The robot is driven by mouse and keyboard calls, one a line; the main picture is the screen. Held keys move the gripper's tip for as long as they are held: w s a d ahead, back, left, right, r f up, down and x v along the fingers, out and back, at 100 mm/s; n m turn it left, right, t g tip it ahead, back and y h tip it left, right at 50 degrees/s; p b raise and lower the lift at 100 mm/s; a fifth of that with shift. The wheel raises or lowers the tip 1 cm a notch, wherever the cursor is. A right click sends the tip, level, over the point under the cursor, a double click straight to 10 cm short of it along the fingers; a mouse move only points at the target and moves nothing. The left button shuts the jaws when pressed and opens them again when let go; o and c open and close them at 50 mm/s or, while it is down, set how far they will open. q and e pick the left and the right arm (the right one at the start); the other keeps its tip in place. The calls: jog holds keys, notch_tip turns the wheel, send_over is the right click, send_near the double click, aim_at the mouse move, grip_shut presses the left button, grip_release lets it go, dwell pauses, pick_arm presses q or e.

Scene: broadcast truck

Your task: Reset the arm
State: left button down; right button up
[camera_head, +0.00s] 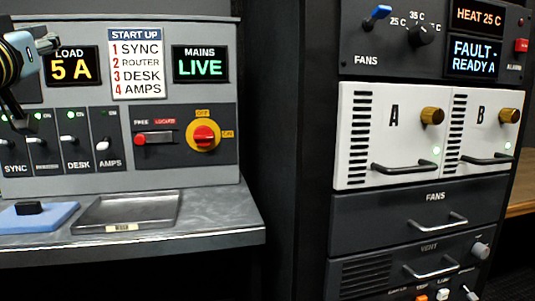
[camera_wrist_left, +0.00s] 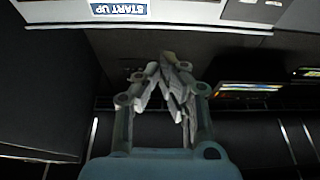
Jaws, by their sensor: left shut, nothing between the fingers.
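My left gripper (camera_wrist_left: 170,62) is shut and empty, its fingers meeting at the tips in the left wrist view. In the head view its pale blue arm and dark linkage enter at the far left edge, in front of the left part of the grey power panel (camera_head: 222,92). The fingertips are hard to make out there. In the wrist view the gripper is clear of the panel, whose START UP label (camera_wrist_left: 119,8) shows upside down at the top. My right gripper is not in view.
A grey shelf (camera_head: 225,215) below the panel holds a metal tray (camera_head: 160,212) and a blue pad (camera_head: 58,215) with a black block. A red and yellow rotary switch (camera_head: 204,137) is on the panel. A dark rack (camera_head: 360,215) with white A and B modules stands right.

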pick_arm(q)
jog(key=s+d+f+m+g+h, duration=0.1)
jog(key=s+f+g, duration=0.3)
jog(key=f, duration=0.9)
jog(key=s+d+f+g+h, duration=0.15)
jog(key=s+f+g, duration=0.25)
jog(key=f, duration=1)
jog(key=s+d+f+m+g+h, duration=0.1)
jog(key=s+d+f+g, duration=0.15)
jog(key=s+f, duration=0.45)
jog(key=s+d+f+m+g, duration=0.1)
jog(key=s+f+g, duration=0.35)
jog(key=s, duration=0.55)
jog(key=s+d+f+m+g+h, duration=0.1)
jog(key=s+d+f+g, duration=0.15)
jog(key=s+f, duration=0.5)
jog(key=s+a+f+g, duration=0.1)
jog(key=s+f, duration=0.1)
jog(key=f, duration=1.1)
jog(key=s+a+f+g, duration=0.1)
jog(key=s+a+f, duration=0.1)
jog(key=f, duration=1)
jog(key=s+f+g+b, duration=0.1)
jog(key=s+f, duration=1.6)
jog(key=s, duration=0.2)
jog(key=shift+s+a+n, duration=0.15)
jog(key=shift+a+n, duration=0.15)
